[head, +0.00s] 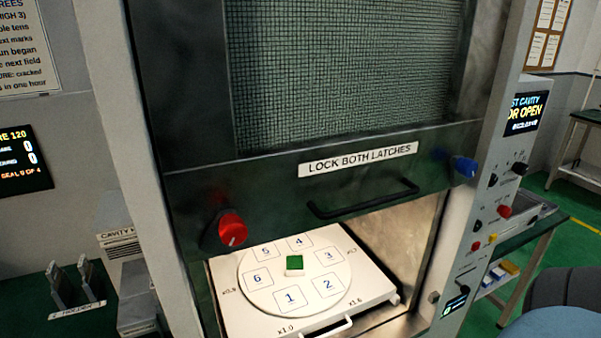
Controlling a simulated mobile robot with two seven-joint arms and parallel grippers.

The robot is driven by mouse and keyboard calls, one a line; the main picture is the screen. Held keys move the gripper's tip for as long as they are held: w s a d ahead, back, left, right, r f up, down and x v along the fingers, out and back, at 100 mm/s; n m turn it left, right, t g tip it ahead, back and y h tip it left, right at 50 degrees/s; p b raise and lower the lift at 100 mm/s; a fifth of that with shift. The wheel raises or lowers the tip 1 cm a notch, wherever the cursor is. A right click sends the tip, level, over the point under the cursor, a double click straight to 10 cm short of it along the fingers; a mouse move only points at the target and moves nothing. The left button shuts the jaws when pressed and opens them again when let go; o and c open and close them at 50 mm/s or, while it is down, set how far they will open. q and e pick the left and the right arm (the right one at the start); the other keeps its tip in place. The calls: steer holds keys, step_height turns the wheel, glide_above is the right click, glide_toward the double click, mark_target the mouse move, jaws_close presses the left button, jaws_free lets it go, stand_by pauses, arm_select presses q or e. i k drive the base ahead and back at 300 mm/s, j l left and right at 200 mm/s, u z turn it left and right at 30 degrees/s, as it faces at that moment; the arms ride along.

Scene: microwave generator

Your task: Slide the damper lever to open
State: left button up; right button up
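I cannot surely tell which part is the damper lever. The right-hand control panel (486,215) carries small parts, among them a red knob (504,211) and a small dark slot-like part (466,266), too small to read. The large cabinet has a mesh-window door (345,75) raised above an open cavity. A red latch knob (232,229) and a blue latch knob (465,167) sit at the door's lower corners. Neither of my grippers is in view.
A white tray (240,318) with a numbered turntable (262,299) stands in the cavity, a green-topped block (294,262) on it. A black door handle (362,203) hangs above. A side table (520,238) is at right. Rounded grey and blue shapes fill the lower right corner.

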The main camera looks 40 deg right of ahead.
mark_target(465, 289)
steer(key=z, duration=2.55)
